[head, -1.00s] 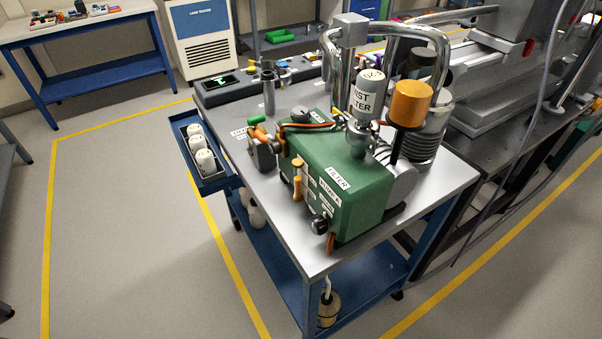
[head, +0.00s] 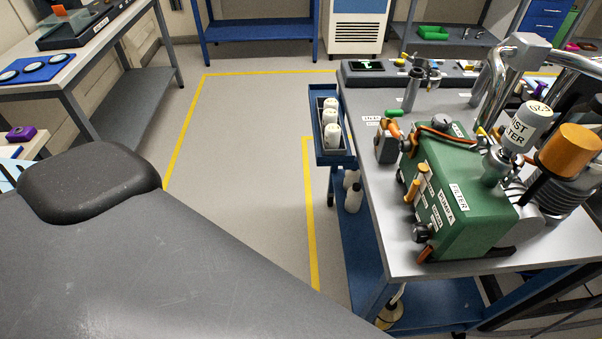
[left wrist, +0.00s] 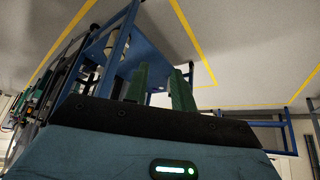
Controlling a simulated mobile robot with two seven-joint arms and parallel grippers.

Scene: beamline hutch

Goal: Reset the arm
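A broad dark grey part of my own body, with a rounded black end, fills the lower left of the head view. My left gripper is not visible in the head view. In the left wrist view its two green fingers stand apart, so the left gripper (left wrist: 159,82) is open. Nothing shows between the fingers. Beyond them are a blue cart frame (left wrist: 118,47) and the grey floor. My right gripper is in neither view.
A cart (head: 392,250) with a green pump (head: 455,200) stands at right. A blue side tray (head: 318,150) on it holds white bottles. A bench (head: 100,45) stands at upper left. Open floor (head: 250,180) with yellow lines lies between bench and cart.

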